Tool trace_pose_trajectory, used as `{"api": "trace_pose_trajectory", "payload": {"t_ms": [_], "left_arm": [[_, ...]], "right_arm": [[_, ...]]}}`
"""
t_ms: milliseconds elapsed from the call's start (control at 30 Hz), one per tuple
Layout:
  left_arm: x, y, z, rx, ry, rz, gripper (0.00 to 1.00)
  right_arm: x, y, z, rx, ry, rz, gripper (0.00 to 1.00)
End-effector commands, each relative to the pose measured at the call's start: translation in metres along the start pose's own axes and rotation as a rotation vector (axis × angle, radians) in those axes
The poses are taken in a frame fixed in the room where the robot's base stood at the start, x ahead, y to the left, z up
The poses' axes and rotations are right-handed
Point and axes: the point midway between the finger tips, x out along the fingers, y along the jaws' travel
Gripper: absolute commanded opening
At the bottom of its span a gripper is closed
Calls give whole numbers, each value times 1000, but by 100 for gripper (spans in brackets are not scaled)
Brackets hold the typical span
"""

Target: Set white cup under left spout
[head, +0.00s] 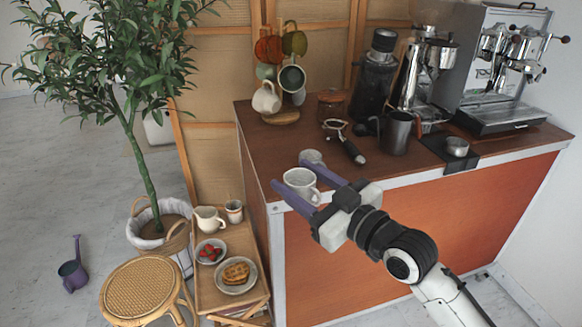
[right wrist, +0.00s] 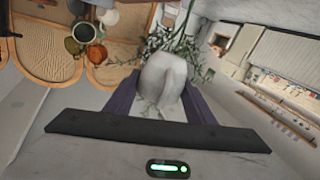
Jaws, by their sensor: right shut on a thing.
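The white cup (head: 301,184) is between the two purple fingers of my right gripper (head: 289,173), near the front left corner of the counter. The gripper is shut on it. In the right wrist view the white cup (right wrist: 163,78) fills the space between the fingers. I cannot tell whether its base touches the counter. The espresso machine (head: 471,90) stands at the far right of the counter, with its spouts above a drip tray (head: 500,118). The cup is well to the left of the machine. My left gripper is not in view.
On the counter (head: 270,146) are a portafilter (head: 345,142), a steel pitcher (head: 396,132), a black grinder (head: 374,82) and a mug tree (head: 283,117). A small pale vessel (head: 312,157) stands just behind the gripper. A low side table (head: 228,296) holds dishes.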

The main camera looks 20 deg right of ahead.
Motion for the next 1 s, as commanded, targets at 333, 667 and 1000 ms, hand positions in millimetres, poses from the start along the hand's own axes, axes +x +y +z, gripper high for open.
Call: {"api": "trace_pose_trajectory", "payload": {"t_ms": [333,667,1000], "left_arm": [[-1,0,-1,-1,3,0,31],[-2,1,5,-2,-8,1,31],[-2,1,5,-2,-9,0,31]], "right_arm": [[-80,-20,29,13,-40,178,18],[-178,-40,62,4,-85,402,18],[-197,-45,67,-1,-85,447,18]]}}
